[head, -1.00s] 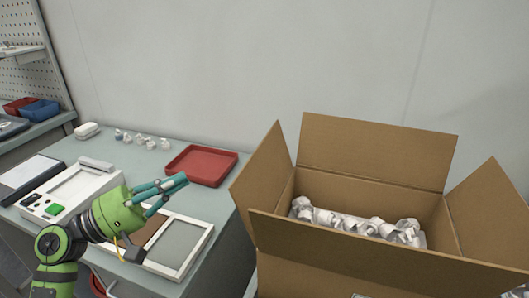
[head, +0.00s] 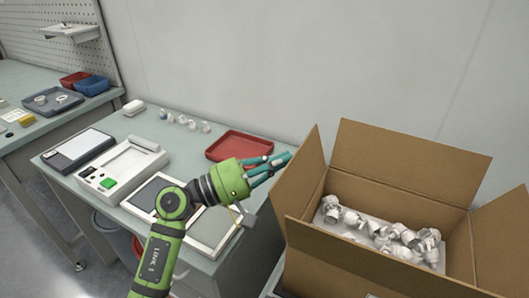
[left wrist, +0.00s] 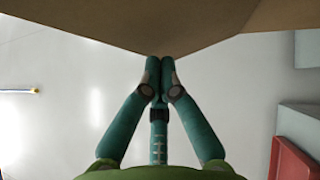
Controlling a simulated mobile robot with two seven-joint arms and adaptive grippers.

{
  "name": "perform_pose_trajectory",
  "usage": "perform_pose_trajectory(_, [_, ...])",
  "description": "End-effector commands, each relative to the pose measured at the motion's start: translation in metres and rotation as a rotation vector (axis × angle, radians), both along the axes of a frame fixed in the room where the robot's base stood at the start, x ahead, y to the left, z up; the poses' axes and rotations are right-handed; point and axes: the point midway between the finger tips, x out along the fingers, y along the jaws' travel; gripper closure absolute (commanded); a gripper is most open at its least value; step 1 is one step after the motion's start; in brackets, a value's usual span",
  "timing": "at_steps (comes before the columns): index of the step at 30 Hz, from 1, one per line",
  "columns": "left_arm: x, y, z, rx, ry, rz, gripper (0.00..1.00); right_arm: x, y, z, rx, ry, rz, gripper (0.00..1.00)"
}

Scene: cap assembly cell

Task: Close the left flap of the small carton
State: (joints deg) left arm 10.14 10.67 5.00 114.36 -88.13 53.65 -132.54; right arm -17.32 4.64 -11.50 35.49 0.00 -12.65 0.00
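The brown carton (head: 455,225) stands open at the right of the head view. Its left flap (head: 302,178) stands up and leans outward; the back flap (head: 405,160), front flap (head: 375,268) and right flap (head: 505,240) are open too. My left gripper (head: 287,160) is just left of the left flap, fingers pointing at it. In the left wrist view the fingertips (left wrist: 160,66) are together with nothing between them, close to brown cardboard (left wrist: 130,22) at the top. I cannot tell whether they touch. My right gripper is out of view.
Several white and silver parts (head: 400,240) lie inside the carton. A red tray (head: 238,146), a white device (head: 122,170) and a pale frame (head: 205,240) are on the grey table (head: 150,130) at left. Blank wall (head: 300,60) rises behind.

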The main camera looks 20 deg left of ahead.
Motion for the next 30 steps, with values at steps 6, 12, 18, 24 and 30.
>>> perform_pose_trajectory(6, [-0.0008,-0.003,0.0004,-0.001,-0.001,-0.001,1.0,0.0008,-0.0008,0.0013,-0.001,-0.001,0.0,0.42])
perform_pose_trajectory(12, [-0.0009,-0.0028,0.0005,0.001,-0.001,-0.001,1.0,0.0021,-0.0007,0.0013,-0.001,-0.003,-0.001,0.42])
perform_pose_trajectory(18, [-0.0015,-0.0052,0.003,0.036,-0.009,0.0,1.0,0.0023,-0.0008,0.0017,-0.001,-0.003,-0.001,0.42])
perform_pose_trajectory(24, [-0.0018,-0.0078,0.0049,0.066,-0.014,-0.001,1.0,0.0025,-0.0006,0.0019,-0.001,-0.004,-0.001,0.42])
perform_pose_trajectory(30, [-0.0024,-0.0104,0.0075,0.099,-0.022,0.0,1.0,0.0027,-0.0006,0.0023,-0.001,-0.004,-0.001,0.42])
